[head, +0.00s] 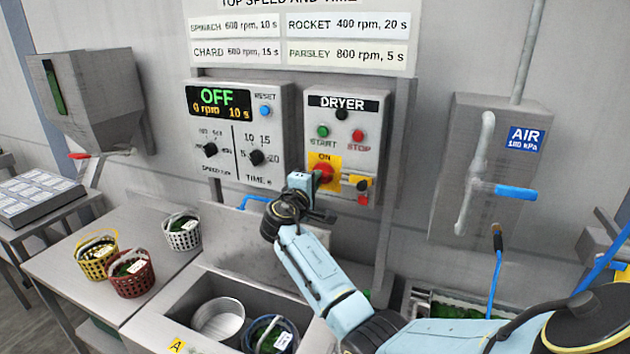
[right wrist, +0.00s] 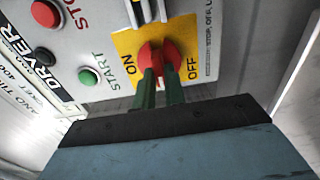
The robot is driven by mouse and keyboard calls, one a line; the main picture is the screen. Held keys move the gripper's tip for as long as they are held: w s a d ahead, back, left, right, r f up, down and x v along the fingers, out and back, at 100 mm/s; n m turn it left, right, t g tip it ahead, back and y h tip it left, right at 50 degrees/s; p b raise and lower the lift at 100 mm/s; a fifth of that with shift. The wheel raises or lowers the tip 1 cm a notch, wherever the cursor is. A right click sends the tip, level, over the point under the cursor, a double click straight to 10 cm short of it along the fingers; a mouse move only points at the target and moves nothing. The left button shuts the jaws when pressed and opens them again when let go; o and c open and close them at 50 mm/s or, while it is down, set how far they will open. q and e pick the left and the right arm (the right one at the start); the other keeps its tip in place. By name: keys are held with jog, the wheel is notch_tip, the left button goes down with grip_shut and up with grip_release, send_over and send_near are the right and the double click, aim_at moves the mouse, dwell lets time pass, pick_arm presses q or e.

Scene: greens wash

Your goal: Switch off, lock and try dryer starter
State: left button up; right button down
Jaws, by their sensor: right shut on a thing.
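The dryer starter (head: 345,113) is a grey wall box marked DRYER, with a green START button (head: 323,131), a red STOP button (head: 358,136) and a black round part. Low on it is a red rotary switch knob (right wrist: 157,53) on a yellow ON/OFF plate (right wrist: 124,43). My right gripper (right wrist: 160,90) is shut on this knob, its green fingers on either side. The knob's exact position is hard to tell. Small red, yellow and black items (head: 363,185), possibly the lock and tag, are right of the knob. My left gripper is out of view.
The control panel (head: 236,168) left of the starter reads OFF, 0 rpm, 10 s. An air box (head: 465,160) with a blue-handled lever is at right. Baskets of greens (head: 132,283) stand on the bench beside a sink (head: 150,325).

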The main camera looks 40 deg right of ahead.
jog(key=shift+f, duration=0.1)
jog(key=c, duration=1.5)
grip_release()
jog(key=b+v, duration=0.2)
jog(key=v, duration=1.1)
jog(key=shift+s+a+b, duration=0.15)
jog(key=shift+b, duration=0.2)
